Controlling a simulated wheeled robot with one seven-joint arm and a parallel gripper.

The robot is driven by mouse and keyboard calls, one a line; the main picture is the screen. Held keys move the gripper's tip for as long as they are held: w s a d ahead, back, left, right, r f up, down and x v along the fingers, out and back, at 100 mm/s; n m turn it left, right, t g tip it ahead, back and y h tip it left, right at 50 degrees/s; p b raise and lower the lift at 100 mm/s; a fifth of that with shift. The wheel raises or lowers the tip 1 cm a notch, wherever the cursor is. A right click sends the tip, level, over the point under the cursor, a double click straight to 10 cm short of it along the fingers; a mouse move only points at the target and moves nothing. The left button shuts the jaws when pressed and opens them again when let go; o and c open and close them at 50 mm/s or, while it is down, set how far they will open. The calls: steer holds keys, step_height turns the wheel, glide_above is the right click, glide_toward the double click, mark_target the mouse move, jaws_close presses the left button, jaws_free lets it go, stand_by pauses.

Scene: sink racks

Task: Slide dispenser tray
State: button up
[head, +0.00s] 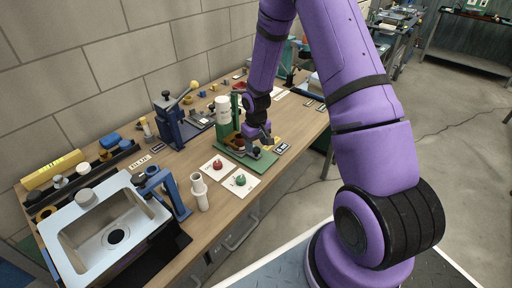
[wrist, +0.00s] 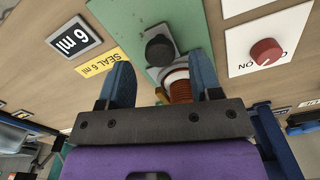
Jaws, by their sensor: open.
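The dispenser (head: 223,108) is a white cylinder on a green upright, on the wooden bench in the head view. Its green base (head: 263,163) also shows in the wrist view (wrist: 122,18). My gripper (wrist: 163,75) is open, with its two blue fingers over the base. A dark round knob (wrist: 160,50) on a pale grey strip lies just ahead of the fingers, and a copper-coloured ribbed part (wrist: 179,88) shows between them. I cannot tell whether a finger touches either. Which part is the sliding tray is not clear, and my wrist hides much of it in the head view.
A red knob (head: 217,165) and a green knob (head: 240,180) sit on white cards near the base. A "6 ml" sign (wrist: 74,36) and a yellow "SEAL 6 ml" label (wrist: 102,62) lie beside it. A blue press (head: 170,120) and a sink (head: 100,225) stand left.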

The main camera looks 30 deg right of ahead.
steer(key=shift+f, duration=1)
